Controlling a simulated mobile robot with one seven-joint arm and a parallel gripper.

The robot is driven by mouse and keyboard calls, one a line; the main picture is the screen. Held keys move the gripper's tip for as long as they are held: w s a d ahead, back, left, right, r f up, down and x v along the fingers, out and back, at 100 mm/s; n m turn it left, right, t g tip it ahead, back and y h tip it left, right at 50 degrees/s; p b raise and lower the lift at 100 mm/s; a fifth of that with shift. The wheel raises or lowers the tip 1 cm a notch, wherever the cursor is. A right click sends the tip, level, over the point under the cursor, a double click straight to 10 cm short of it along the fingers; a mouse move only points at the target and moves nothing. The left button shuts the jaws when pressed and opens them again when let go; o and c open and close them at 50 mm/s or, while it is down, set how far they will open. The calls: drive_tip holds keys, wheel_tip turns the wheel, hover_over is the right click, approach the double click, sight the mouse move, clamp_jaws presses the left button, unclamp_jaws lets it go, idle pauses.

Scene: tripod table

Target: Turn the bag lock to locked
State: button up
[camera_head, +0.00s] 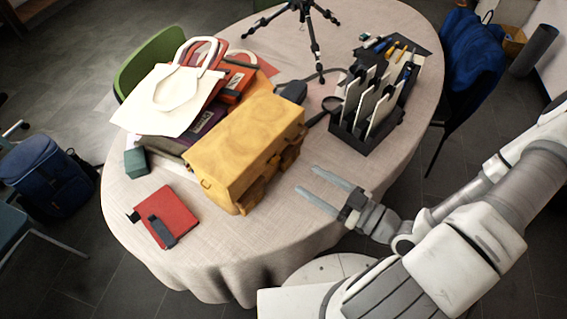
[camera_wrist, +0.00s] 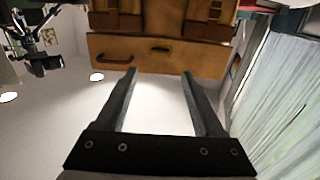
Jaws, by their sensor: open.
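A yellow-tan bag (camera_head: 236,136) lies on the table in the head view, with pockets and straps on its right side. In the wrist view the bag (camera_wrist: 118,50) fills the top middle, with a small dark slot-like fitting (camera_wrist: 160,49) and a handle-like loop (camera_wrist: 112,58) on its face. I cannot tell which fitting is the lock or how it is turned. My gripper (camera_head: 319,186) is to the right of the bag, apart from it, with two fingers spread and nothing between them. In the wrist view my gripper (camera_wrist: 160,85) points toward the bag's face.
The tablecloth-covered table (camera_head: 225,270) is clear in front of the bag. A red notebook (camera_head: 168,215) lies at left. A dark organizer (camera_head: 365,135) with white dividers stands behind my gripper. A white tote (camera_head: 165,100) and a tripod (camera_head: 305,20) are further back.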

sight(271, 157)
drive_tip(key=x, duration=0.9)
drive_tip(key=shift+d, duration=0.1)
clamp_jaws()
